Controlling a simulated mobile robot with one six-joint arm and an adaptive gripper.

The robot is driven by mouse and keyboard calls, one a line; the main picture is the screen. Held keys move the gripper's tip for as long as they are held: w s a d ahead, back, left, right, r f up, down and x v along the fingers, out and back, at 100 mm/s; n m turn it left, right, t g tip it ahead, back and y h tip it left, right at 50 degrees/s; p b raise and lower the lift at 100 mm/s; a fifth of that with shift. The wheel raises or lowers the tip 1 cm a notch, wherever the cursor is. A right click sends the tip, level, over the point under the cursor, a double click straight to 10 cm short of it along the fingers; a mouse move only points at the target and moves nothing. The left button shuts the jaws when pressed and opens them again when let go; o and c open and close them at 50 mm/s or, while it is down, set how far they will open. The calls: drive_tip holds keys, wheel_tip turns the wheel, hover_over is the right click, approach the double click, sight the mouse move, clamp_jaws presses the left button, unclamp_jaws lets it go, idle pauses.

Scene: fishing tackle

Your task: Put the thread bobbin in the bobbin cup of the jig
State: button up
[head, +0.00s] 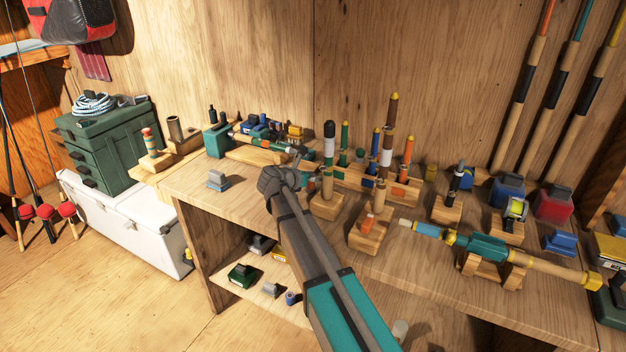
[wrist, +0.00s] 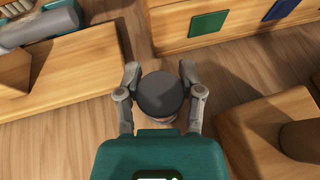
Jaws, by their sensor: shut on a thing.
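My gripper (wrist: 158,98) is shut on a short round piece with a dark grey top, which I take for the thread bobbin (wrist: 160,92). A thin reddish and pale band shows below its dark top. In the head view my gripper (head: 298,160) is over the workbench, left of the float rack, and the held piece cannot be made out there. A wooden stand with a green rod piece lying along it, possibly the jig (head: 262,155), is just behind and left of my gripper. I cannot make out the bobbin cup.
The float rack (wrist: 235,38) with several upright floats stands close by. Peg blocks (head: 327,206) stand right of my gripper. A teal rod handle (head: 478,246) lies on stands at the right.

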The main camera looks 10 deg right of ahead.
drive_tip(key=shift+f, duration=0.15)
drive_tip(key=o, duration=1)
drive_tip(key=shift+o, duration=0.2)
drive_tip(key=shift+s+r, duration=0.1)
drive_tip(key=shift+r, duration=0.2)
drive_tip(key=p+v, duration=0.4)
drive_tip(key=v, duration=0.7)
drive_tip(key=shift+s+a+p, duration=0.2)
drive_tip(key=shift+a+p, duration=0.15)
drive_tip(key=shift+a, duration=0.05)
